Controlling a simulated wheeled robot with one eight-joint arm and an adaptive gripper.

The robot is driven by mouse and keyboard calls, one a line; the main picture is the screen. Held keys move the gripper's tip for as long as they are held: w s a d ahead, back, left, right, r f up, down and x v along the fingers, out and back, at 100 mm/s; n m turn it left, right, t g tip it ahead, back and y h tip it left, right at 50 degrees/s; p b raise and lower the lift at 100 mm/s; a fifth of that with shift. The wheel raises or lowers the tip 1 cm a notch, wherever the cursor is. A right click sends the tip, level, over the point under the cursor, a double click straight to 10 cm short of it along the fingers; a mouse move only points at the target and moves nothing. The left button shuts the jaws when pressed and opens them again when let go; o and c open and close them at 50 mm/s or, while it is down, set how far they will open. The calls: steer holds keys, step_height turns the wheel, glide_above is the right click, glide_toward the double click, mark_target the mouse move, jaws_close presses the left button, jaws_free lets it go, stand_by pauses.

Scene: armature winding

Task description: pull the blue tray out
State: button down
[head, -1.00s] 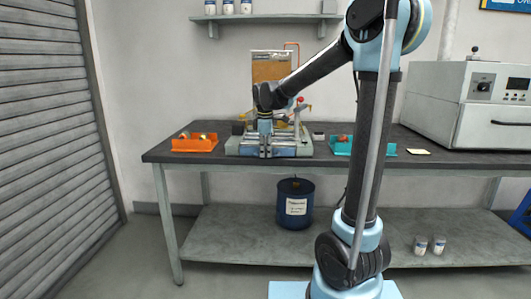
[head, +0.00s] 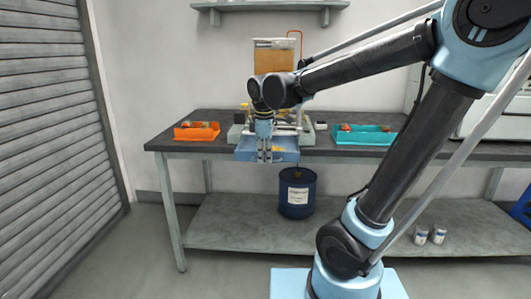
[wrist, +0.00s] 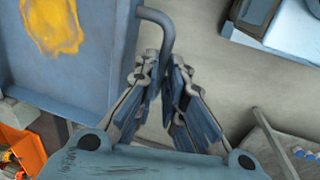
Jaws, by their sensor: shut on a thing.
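The blue tray (head: 245,153) juts out from the front of the winding machine (head: 273,62), past the table's front edge. In the wrist view the tray (wrist: 95,55) fills the upper left, with a yellow patch on its floor. A bent grey-blue handle (wrist: 162,18) sticks out from its side. My gripper (head: 264,156) is at the tray's front, pointing down. In the wrist view my gripper (wrist: 164,68) is shut at the handle's end; the contact itself is partly hidden by the fingers.
An orange bin (head: 197,132) stands left on the table (head: 180,147), and a teal bin (head: 364,135) stands right. A blue drum (head: 297,193) stands on the lower shelf under the table. The floor in front is clear.

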steer(key=shift+s, duration=0.6)
steer(key=c, duration=1.7)
jaws_free()
steer(key=r, duration=0.4)
steer(key=s+r, duration=0.1)
steer(key=r, duration=0.3)
steer(key=s+r, duration=0.1)
steer(key=r, duration=0.2)
steer(key=shift+r, duration=0.4)
steer(key=shift+f, duration=0.1)
